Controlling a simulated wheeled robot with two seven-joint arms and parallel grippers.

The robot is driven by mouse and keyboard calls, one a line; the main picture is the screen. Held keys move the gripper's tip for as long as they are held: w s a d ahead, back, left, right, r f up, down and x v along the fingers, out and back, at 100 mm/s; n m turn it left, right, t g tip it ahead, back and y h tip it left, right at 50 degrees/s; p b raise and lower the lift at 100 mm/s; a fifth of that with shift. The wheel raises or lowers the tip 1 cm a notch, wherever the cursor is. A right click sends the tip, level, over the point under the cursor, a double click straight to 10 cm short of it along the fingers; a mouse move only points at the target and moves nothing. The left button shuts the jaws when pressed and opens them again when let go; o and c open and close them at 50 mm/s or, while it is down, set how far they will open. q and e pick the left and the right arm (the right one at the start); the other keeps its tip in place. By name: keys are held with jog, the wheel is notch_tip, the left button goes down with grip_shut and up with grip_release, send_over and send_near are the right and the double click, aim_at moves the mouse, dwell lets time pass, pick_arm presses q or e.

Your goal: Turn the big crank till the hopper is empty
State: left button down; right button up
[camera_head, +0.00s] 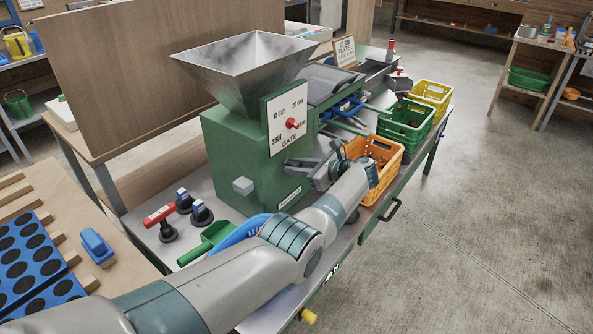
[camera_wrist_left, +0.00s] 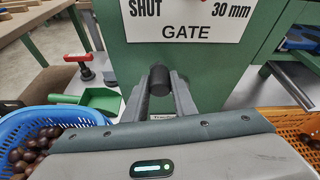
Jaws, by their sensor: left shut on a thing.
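The metal hopper (camera_head: 245,62) sits on top of a green machine (camera_head: 235,150); no chestnuts show on its visible inner walls, and its bottom is hidden. A white gate plate (camera_head: 283,105) with a red knob (camera_head: 292,124) is on the machine's front. My left gripper (camera_head: 318,170) is at the front of the machine below the gate plate. In the left wrist view its fingers are shut on a dark round crank handle (camera_wrist_left: 159,80). The rest of the crank is mostly hidden. My right gripper is not in view.
An orange crate (camera_head: 388,155), a green crate (camera_head: 410,122) and a yellow crate (camera_head: 432,95) stand along the bench to the right. A blue basket of chestnuts (camera_wrist_left: 42,120) is close by on the left.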

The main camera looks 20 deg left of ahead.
pick_arm(q)
jog(key=shift+a+f, duration=0.1)
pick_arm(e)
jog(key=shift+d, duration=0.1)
pick_arm(q)
jog(key=c, duration=1.5)
grip_release()
jog(key=shift+o, duration=0.2)
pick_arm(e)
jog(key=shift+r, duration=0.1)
